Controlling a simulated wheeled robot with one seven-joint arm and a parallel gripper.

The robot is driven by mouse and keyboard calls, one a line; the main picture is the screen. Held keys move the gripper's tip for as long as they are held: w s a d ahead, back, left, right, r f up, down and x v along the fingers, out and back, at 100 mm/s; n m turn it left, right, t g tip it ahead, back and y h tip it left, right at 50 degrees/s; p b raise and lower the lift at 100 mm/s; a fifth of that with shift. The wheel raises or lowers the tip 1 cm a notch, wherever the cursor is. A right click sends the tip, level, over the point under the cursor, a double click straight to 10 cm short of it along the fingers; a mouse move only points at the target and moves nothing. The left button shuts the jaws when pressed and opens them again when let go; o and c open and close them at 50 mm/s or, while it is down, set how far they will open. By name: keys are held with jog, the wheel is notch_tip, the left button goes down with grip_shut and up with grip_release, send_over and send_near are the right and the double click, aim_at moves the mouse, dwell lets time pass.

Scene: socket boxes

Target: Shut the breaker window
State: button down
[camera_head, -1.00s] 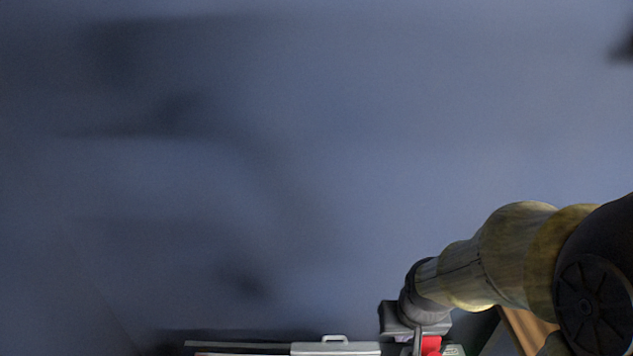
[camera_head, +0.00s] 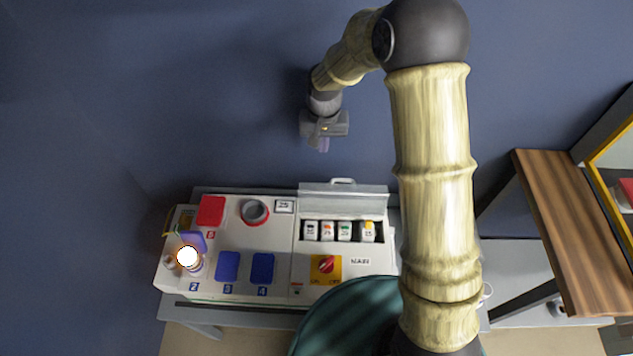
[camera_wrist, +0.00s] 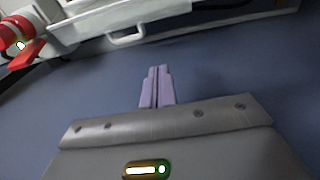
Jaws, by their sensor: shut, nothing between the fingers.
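The breaker window (camera_head: 344,198) is a grey, see-through-looking flap with a handle (camera_head: 343,181) on its far edge, at the top right of the white socket box (camera_head: 210,290). It stands open, swung up behind a row of several small breakers (camera_head: 344,231). My gripper (camera_head: 322,146) is above and beyond the window's handle, apart from it, with its fingers shut and empty. In the wrist view the shut purple fingers (camera_wrist: 157,88) point toward the box, and the handle (camera_wrist: 126,39) shows ahead and slightly left.
The box carries a red cover (camera_head: 211,210), a round grey socket (camera_head: 254,212), blue covers (camera_head: 262,267) and a red switch on a yellow plate (camera_head: 326,267). A lit lamp (camera_head: 187,257) is at left. A green rounded object (camera_head: 345,315) stands in front. A wooden shelf (camera_head: 575,220) is at right.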

jog(key=shift+w+a+f, duration=0.25)
jog(key=shift+a+f, duration=0.15)
jog(key=shift+f, duration=0.05)
jog(key=shift+w+a+f, duration=0.2)
jog(key=shift+a+f, duration=0.2)
jog(key=shift+f, duration=0.05)
jog(key=shift+w+f, duration=0.1)
jog(key=shift+w, duration=0.05)
jog(key=s+f, duration=0.3)
jog(key=f, duration=0.5)
jog(key=shift+s+f+p, duration=0.25)
jog(key=shift+f+p, duration=0.05)
jog(key=shift+f, duration=0.05)
jog(key=shift+w+b, duration=0.1)
jog(key=shift+b, duration=0.3)
